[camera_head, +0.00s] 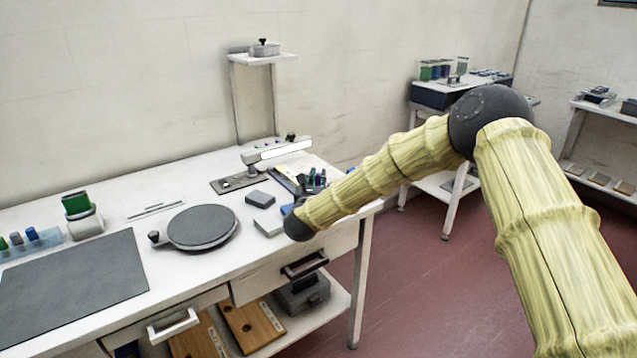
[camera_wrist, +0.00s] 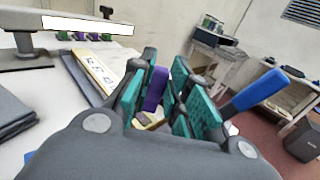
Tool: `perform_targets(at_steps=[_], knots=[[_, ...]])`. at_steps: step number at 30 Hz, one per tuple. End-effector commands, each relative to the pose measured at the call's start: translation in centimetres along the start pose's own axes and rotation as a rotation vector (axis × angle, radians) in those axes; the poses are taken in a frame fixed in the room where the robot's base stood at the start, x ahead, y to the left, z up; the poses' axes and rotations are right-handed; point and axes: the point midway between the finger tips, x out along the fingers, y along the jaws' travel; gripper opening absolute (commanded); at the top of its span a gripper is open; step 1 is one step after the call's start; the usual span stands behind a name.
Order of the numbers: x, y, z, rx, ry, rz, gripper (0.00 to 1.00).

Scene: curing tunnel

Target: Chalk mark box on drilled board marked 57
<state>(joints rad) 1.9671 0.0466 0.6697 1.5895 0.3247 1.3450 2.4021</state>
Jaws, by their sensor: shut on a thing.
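My gripper (camera_wrist: 165,98) has dark fingers with teal pads and is shut on a purple piece (camera_wrist: 156,88), which stands up between the pads. Its lower end is hidden. In the head view my gripper (camera_head: 313,180) is small and partly hidden by my arm, over the right end of the workbench. A pale wooden board (camera_wrist: 92,72) with a white marked strip lies left of my gripper in the wrist view; its marking is too small to read. Wooden boards with labels, one dark-holed (camera_head: 250,325) and another (camera_head: 200,338), rest on the shelf under the bench.
A blue bar (camera_wrist: 258,90) sticks out right of my gripper. A lamp-like stand (camera_head: 278,152), grey blocks (camera_head: 261,199) and a round grey turntable (camera_head: 202,227) occupy the white bench (camera_head: 150,275). A dark mat (camera_head: 75,285) lies left. Red floor is open to the right.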

Motion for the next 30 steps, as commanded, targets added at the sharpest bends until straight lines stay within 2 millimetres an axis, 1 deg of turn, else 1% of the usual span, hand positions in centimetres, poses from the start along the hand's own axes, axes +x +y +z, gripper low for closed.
perform_targets(at_steps=[2,5,8,9,11,12,15,22,30], knots=[[-0.3,0.3,-0.1,0.002,0.001,0.009,0.0],[-0.4,-0.3,-0.1,0.001,-0.001,0.007,0.0],[-0.3,0.2,-0.2,0.002,-0.003,0.005,0.0],[-0.2,0.7,-0.1,0.002,-0.002,0.007,0.0],[-0.3,1.2,1.3,0.001,-0.002,0.013,0.0],[-0.3,1.4,0.3,0.0,0.002,0.015,0.0],[-0.3,1.5,1.5,0.001,0.0,0.016,0.0],[-0.2,1.3,3.6,0.001,0.0,0.013,0.0],[-0.4,2.0,6.0,0.001,0.0,0.02,0.0]])
